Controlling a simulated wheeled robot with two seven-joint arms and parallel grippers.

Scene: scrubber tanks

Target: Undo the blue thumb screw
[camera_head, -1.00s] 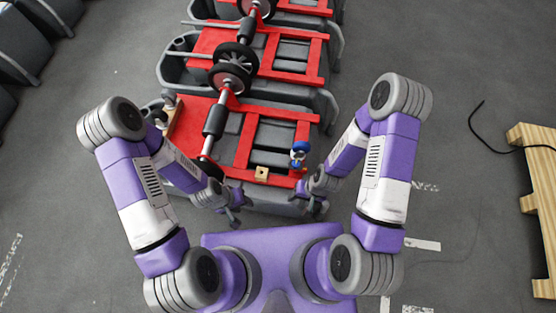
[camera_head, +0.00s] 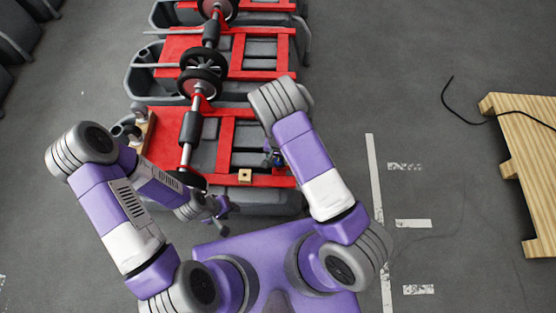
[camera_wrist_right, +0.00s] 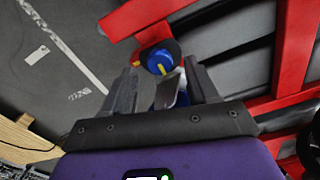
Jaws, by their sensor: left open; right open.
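The blue thumb screw (camera_wrist_right: 159,62), a round knob with a yellow bar mark, shows in the right wrist view between the fingertips of my right gripper (camera_wrist_right: 160,72). The gripper is open, with a finger on each side; I cannot tell whether either touches it. A pale metal piece shows below the knob. In the head view only a small blue bit of the screw (camera_head: 278,157) shows beside my right arm, which hides most of that gripper. My left gripper (camera_head: 220,215) is open and empty in front of the tank's near edge.
More tanks stand behind. A wooden pallet (camera_head: 525,165) and cable lie right; floor between is clear.

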